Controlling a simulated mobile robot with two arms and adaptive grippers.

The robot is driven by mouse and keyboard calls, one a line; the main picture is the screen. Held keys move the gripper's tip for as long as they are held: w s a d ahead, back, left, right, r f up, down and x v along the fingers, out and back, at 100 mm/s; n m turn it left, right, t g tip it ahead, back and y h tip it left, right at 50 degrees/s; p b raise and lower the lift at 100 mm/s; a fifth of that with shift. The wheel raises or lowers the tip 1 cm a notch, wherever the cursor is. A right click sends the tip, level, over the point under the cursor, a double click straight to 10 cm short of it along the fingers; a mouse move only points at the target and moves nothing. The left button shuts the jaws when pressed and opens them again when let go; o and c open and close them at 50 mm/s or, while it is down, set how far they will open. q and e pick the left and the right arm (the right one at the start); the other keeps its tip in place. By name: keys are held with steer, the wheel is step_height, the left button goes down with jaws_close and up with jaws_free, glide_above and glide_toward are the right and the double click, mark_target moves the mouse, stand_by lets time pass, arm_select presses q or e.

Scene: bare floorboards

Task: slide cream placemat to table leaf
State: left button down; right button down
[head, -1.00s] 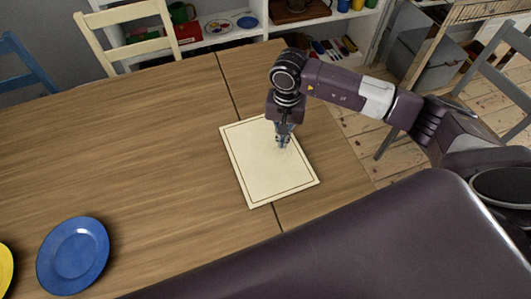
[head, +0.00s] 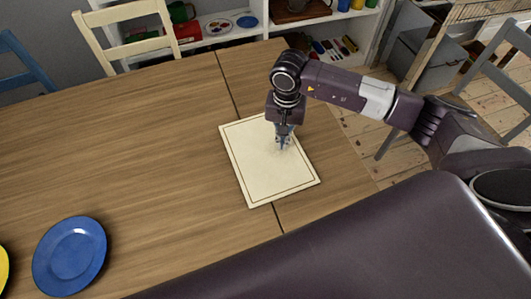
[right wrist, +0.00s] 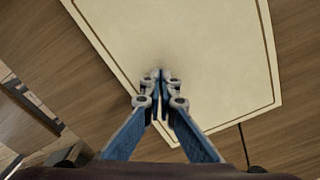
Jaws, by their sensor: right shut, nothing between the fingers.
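The cream placemat (head: 262,172) lies flat on the wooden table, across the dark seam between the main table top (head: 150,140) and the table leaf (head: 330,170) on the right. It has a thin dark border line. My right gripper (head: 282,146) points down at the placemat, right of its middle, with its fingers shut and empty. In the right wrist view the shut fingertips (right wrist: 160,76) are over the cream placemat (right wrist: 190,40), at or just above its surface; I cannot tell if they touch. My left gripper is not in view.
A blue plate (head: 69,256) stands at the near left, with part of a yellow plate (head: 3,268) beside it. A cream chair (head: 128,35) and a blue chair (head: 25,65) stand along the far side. The table around the placemat is clear.

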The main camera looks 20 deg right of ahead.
mark_target(314, 139)
steer(key=shift+f+b, duration=0.4)
steer(key=shift+f, duration=0.05)
steer(key=shift+d, duration=0.1)
steer(key=shift+s+d+b, duration=0.15)
steer(key=shift+d+b, duration=0.65)
steer(key=shift+d, duration=1.85)
steer(key=shift+s+d+b, duration=0.15)
steer(key=shift+d+b, duration=0.65)
steer(key=shift+d, duration=1.85)
steer(key=shift+r, duration=0.1)
step_height(314, 139, up, 8)
steer(key=p, duration=0.4)
